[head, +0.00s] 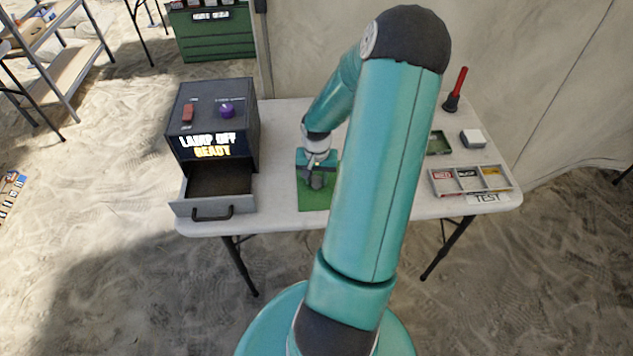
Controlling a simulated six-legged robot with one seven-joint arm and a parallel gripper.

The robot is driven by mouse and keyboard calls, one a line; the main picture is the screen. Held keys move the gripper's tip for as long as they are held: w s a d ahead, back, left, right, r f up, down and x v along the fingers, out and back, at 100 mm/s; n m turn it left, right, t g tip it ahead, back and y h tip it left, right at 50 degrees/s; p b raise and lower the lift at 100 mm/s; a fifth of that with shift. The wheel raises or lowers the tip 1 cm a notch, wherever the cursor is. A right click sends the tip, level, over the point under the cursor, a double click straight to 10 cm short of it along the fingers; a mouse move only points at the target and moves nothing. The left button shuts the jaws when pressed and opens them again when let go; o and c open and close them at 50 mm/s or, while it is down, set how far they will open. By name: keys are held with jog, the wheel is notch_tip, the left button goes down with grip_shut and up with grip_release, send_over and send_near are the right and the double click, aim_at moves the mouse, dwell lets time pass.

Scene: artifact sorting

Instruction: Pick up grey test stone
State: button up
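My gripper (317,178) is small in the head view and points down over the green mat (314,200) on the table. A dark grey shape shows at its fingertips. I cannot tell whether this is the grey test stone or only the fingers. Whether the fingers are open or shut does not show. No other grey stone is clearly seen; my arm hides the table to the right of the mat.
A dark box (212,125) reading "LAMP OFF READY" stands left, its drawer (187,208) open and empty. At right are a sectioned tray (471,191) by a "TEST" label, a green tray (438,144), a pale-topped block (473,138) and a red-handled tool (456,90).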

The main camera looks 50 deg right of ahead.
jog(key=shift+c, duration=1.4)
jog(key=shift+r, duration=0.1)
